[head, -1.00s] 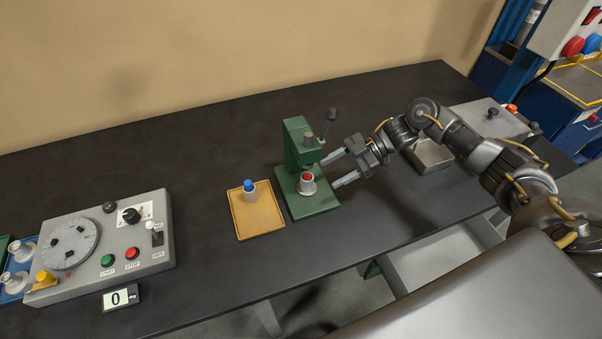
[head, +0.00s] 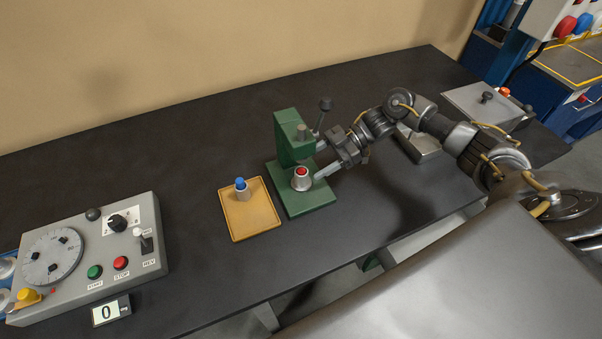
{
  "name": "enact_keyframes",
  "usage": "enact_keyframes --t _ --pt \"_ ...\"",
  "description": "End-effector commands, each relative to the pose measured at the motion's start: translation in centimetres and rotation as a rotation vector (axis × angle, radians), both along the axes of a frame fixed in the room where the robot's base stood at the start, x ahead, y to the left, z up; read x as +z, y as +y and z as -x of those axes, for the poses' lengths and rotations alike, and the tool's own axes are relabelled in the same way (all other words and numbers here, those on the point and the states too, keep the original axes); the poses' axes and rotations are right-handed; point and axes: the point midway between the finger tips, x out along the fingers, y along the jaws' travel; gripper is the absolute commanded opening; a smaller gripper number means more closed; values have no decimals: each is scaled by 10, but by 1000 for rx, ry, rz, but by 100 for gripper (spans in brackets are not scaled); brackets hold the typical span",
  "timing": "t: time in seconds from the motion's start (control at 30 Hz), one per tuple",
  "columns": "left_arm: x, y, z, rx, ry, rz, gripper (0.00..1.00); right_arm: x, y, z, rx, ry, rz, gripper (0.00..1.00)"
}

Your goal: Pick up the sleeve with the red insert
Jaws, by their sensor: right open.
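The sleeve with the red insert (head: 302,181) is a light grey collar with a red top. It stands upright on the base of the green press (head: 289,137), below the press head. My right gripper (head: 317,164) is open and comes in from the right. Its two fingers point left at the sleeve. The near finger's tip is close beside the sleeve, and the far finger reaches toward the press column. I cannot tell whether either finger touches. My left gripper is not in view.
A yellow tray (head: 262,224) with a blue-topped sleeve (head: 241,189) lies left of the press. A grey control box (head: 75,285) with a dial and buttons stands at the left. A metal bin (head: 424,146) sits behind my right arm. The dark bench (head: 190,140) is clear behind the tray.

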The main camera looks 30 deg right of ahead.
Motion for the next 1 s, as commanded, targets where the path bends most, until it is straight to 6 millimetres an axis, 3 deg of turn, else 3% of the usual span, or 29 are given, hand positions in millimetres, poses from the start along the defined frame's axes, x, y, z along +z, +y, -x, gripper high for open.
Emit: enact_keyframes --t 0.13,0.3,0.5,0.73,1.0 --pt "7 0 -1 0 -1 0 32 1 7 -1 3 1 -1 59" --pt "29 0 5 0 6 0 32 -5 32 0 4 4 -2 59" --pt "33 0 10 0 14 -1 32 -17 48 -2 2 1 0 59" --pt "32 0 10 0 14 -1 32 -19 49 -2 2 0 1 59" --pt "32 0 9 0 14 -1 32 -19 49 -2 2 0 0 25"
